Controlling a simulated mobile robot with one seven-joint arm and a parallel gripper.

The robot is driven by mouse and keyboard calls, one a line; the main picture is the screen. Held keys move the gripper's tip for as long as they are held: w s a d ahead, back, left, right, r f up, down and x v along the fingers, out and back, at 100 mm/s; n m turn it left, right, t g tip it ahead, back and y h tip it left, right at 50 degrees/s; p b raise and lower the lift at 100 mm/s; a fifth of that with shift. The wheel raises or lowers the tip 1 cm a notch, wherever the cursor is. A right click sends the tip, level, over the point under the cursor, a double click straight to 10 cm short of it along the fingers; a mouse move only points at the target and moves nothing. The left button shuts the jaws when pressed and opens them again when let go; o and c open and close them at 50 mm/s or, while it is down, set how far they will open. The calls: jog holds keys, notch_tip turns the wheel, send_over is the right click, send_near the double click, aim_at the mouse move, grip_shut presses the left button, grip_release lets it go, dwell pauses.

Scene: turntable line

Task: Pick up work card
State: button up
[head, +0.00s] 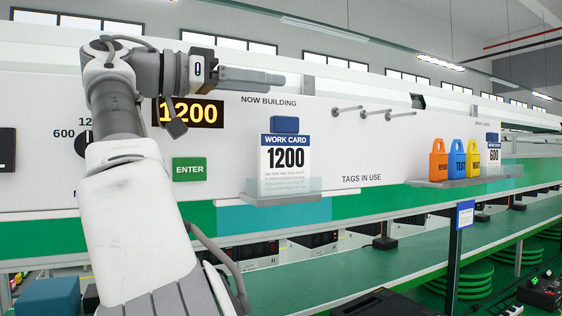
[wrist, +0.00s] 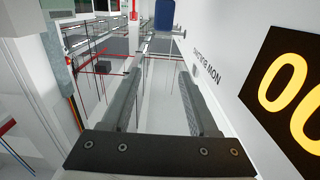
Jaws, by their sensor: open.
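A white work card (head: 286,158) reading "1200", with a blue block on its top edge, stands upright in a clear holder (head: 258,186) under the "NOW BUILDING" label on the panel. My gripper (head: 272,79) is above the card and points right along the panel. In the wrist view my gripper (wrist: 158,80) has its two fingers apart with nothing between them. A blue block (wrist: 165,14) shows at the top of that view, beyond the fingertips; it looks like the card's top. A second work card (head: 493,153) reading "600" stands at the right.
A shelf (head: 462,182) at the right bears orange, blue and yellow tags beside the "600" card. Several bare pegs (head: 376,113) stick out from the panel. A "1200" display (head: 190,112) and green ENTER button (head: 189,169) are at the left.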

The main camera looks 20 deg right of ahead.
aim_at(272, 125)
notch_tip(272, 125, down, 7)
jog(key=b, duration=0.4)
jog(key=shift+s, duration=0.15)
jog(key=shift+d, duration=0.85)
jog(key=d+p, duration=0.1)
jog(key=d, duration=0.5)
jog(key=shift+w+a, duration=0.1)
jog(key=shift+w, duration=0.1)
grip_shut()
